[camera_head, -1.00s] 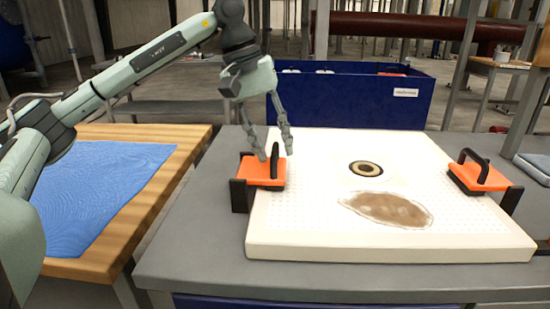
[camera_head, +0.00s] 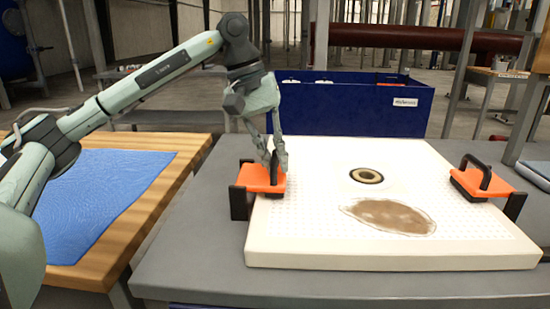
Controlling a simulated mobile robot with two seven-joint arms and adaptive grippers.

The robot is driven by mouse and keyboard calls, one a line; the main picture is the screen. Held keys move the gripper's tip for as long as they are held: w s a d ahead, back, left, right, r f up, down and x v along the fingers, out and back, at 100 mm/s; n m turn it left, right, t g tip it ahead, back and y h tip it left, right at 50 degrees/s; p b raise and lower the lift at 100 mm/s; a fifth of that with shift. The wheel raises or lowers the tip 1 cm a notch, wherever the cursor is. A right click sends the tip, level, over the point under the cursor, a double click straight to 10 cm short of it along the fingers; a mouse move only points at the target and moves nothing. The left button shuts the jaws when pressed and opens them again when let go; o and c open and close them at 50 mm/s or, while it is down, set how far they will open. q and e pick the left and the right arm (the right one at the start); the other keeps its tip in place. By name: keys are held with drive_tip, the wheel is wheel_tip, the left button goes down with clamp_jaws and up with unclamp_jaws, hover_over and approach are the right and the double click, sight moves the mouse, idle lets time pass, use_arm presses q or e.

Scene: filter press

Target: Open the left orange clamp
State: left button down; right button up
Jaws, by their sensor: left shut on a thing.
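The left orange clamp (camera_head: 256,180) sits on the left edge of the white filter plate (camera_head: 390,260), its orange top lying flat and its black bracket at the plate's side. My left gripper (camera_head: 276,165) points down over this clamp and is shut on its black handle, which the fingers largely hide. A second orange clamp (camera_head: 470,184) with an upright black handle sits at the plate's right edge. The plate has a dark-ringed hole (camera_head: 367,176) and a brown stain (camera_head: 392,216). My right gripper is not in view.
The plate lies on a grey table (camera_head: 190,255). A blue bin (camera_head: 350,105) stands behind it. At the left is a wooden table (camera_head: 165,175) with a blue cloth (camera_head: 95,195). A grey post rises at the right.

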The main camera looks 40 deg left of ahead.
use_arm(q)
drive_tip(key=shift+s+a+r+p, duration=0.3)
drive_tip(key=shift+a+r+p, duration=0.2)
drive_tip(key=shift+r, duration=0.35)
drive_tip(key=shift+a+r, duration=0.1)
